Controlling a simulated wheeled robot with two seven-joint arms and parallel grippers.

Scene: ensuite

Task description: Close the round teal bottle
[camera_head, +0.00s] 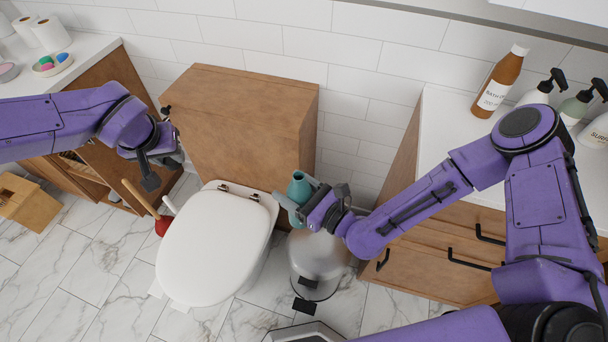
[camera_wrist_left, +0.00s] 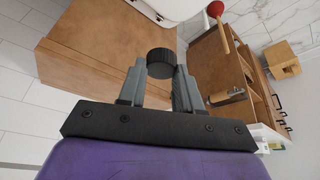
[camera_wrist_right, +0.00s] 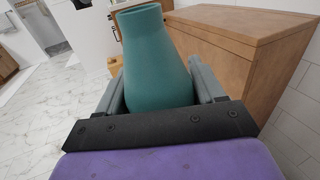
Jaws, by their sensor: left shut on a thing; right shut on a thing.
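The round teal bottle (camera_head: 299,186) stands roughly upright in the head view, above the metal bin and beside the toilet. My right gripper (camera_head: 297,208) is shut on its body. In the right wrist view the bottle (camera_wrist_right: 155,62) sits between the fingers, its narrow mouth at the top without a cap. My left gripper (camera_wrist_left: 160,76) is shut on a round black ridged cap (camera_wrist_left: 160,63) at its fingertips. In the head view the left gripper hangs at the left of the wooden cabinet, well apart from the bottle. Part of the bottle is hidden by the right fingers.
The white toilet lid (camera_head: 215,245) is closed, below and between my grippers. A wooden cabinet (camera_head: 245,115) stands behind it. A metal bin (camera_head: 318,262) is under the bottle. A red plunger (camera_head: 162,226) leans at the left. A counter at the right holds a brown bottle (camera_head: 499,85) and pump bottles.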

